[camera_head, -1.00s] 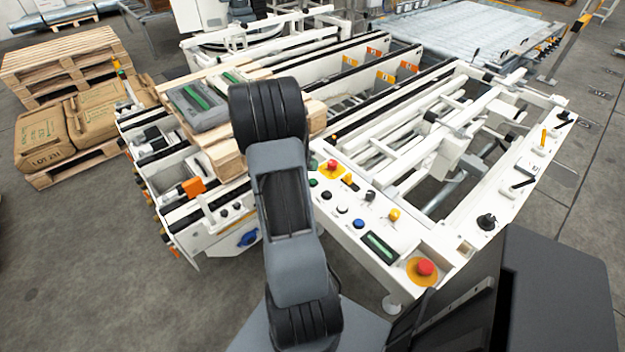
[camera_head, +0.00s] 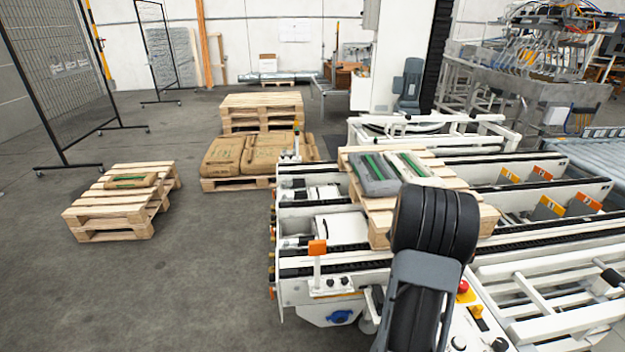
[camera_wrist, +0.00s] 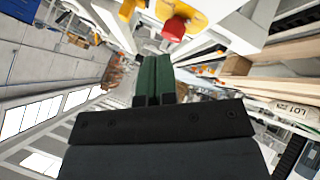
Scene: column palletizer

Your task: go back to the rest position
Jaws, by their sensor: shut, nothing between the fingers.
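My gripper (camera_wrist: 154,80) shows in the wrist view as two dark green fingers side by side in the middle, shut with nothing held. In the head view, my black and grey arm rises at the lower right, in front of the conveyor; my gripper is not visible there. A red push button on a yellow plate (camera_wrist: 178,27) is beyond the fingertips at the top of the wrist view. I cannot tell the distance to it.
The white conveyor frame (camera_head: 345,268) bears a wooden pallet (camera_head: 378,213) with a grey bag (camera_head: 374,181) and a pale bag (camera_head: 408,166). Brown sacks (camera_head: 262,152) lie on a pallet behind. A small pallet stack (camera_head: 110,222) stands left. The floor at lower left is clear.

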